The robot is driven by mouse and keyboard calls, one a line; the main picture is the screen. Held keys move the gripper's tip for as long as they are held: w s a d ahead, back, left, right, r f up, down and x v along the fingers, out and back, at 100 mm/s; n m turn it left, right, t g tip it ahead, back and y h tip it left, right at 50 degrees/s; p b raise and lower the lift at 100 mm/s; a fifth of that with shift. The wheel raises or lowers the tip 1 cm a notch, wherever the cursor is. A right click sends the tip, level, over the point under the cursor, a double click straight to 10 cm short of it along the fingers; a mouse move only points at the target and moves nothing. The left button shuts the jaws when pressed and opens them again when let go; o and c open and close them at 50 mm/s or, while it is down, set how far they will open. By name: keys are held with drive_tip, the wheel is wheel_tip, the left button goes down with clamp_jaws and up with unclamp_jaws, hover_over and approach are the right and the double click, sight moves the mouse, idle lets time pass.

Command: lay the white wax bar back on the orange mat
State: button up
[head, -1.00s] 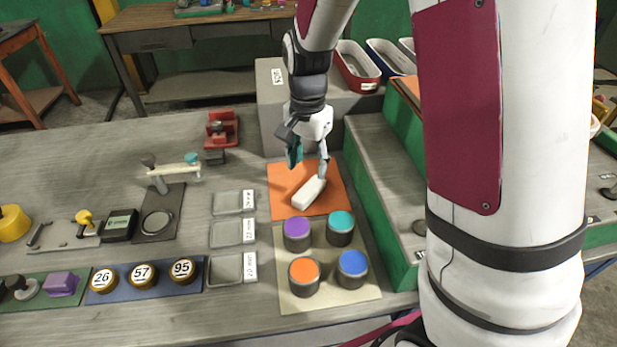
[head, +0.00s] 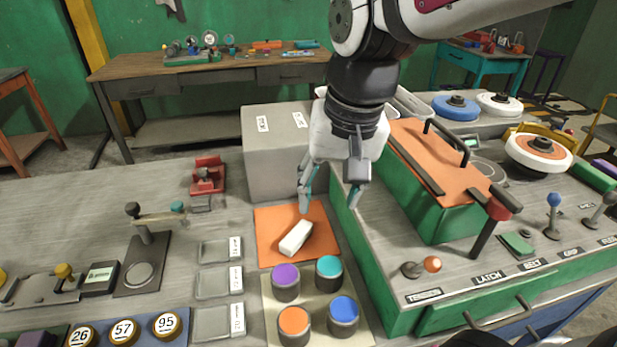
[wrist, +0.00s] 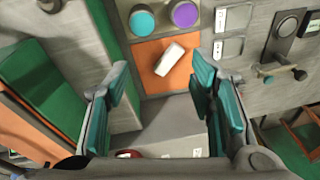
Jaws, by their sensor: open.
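The white wax bar (head: 296,237) lies flat and slantwise on the orange mat (head: 272,222), with mat showing all around it. It also shows in the wrist view (wrist: 169,59), on the mat (wrist: 147,83) there, beyond my fingers. My gripper (head: 330,204) is open and empty, its teal finger pads apart in the wrist view (wrist: 158,92). In the head view it is raised above and to the right of the bar, apart from it, near the green-sided console.
Several coloured-lid pots, such as the purple one (head: 286,280), stand on a pale mat just in front. A grey block (head: 275,160) stands behind the orange mat. The green console (head: 400,300) with levers borders it on the right. Shallow grey trays (head: 213,283) lie left.

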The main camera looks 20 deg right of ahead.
drive_tip(key=s+n+t, duration=0.1)
drive_tip(key=s+n, duration=0.3)
drive_tip(key=s, duration=0.6)
drive_tip(key=shift+d+r+h, duration=0.15)
drive_tip(key=shift+r+h, duration=0.15)
drive_tip(key=shift+r, duration=0.05)
drive_tip(key=shift+r+t+p, duration=0.4)
drive_tip(key=shift+r+p, duration=0.3)
drive_tip(key=shift+r, duration=0.15)
